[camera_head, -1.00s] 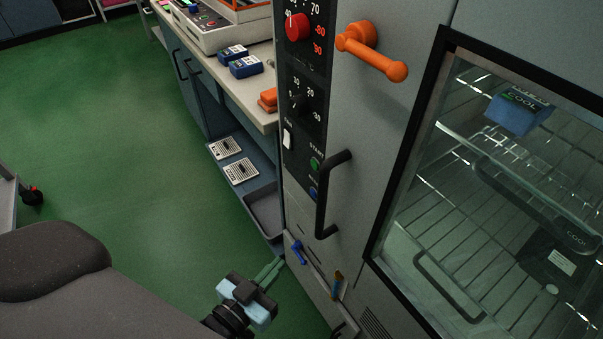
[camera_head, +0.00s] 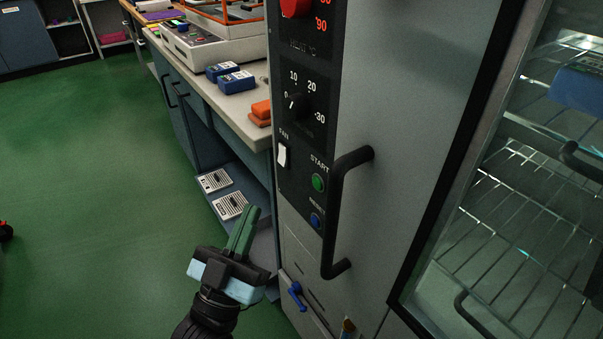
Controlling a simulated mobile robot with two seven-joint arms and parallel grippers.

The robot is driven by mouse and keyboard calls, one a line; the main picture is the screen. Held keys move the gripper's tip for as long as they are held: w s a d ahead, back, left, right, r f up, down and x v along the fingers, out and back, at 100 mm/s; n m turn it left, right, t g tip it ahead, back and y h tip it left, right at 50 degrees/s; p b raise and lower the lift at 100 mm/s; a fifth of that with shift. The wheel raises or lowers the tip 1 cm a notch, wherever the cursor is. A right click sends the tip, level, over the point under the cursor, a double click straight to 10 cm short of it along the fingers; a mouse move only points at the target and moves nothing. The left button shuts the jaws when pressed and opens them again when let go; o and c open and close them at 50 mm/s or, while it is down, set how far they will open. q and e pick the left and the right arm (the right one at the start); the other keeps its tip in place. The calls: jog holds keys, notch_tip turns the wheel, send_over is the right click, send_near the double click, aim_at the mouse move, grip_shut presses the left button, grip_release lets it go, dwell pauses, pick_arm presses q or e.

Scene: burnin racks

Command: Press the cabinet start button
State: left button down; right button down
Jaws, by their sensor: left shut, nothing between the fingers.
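The green start button (camera_head: 318,183) sits on the cabinet's black control panel (camera_head: 300,135), under the word START. A blue button (camera_head: 315,220) is below it. My left gripper (camera_head: 247,222) is shut and empty, its green fingers together and pointing up. In the picture it is left of and below the start button, apart from the panel. The cabinet's black door handle (camera_head: 338,215) stands just right of the buttons. My right gripper is not in view.
A white fan switch (camera_head: 282,156) and a black dial (camera_head: 297,104) are on the panel above. A blue lever (camera_head: 296,296) is lower on the cabinet. A bench (camera_head: 245,112) with blue and orange items stands behind.

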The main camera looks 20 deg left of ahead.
aim_at(317, 184)
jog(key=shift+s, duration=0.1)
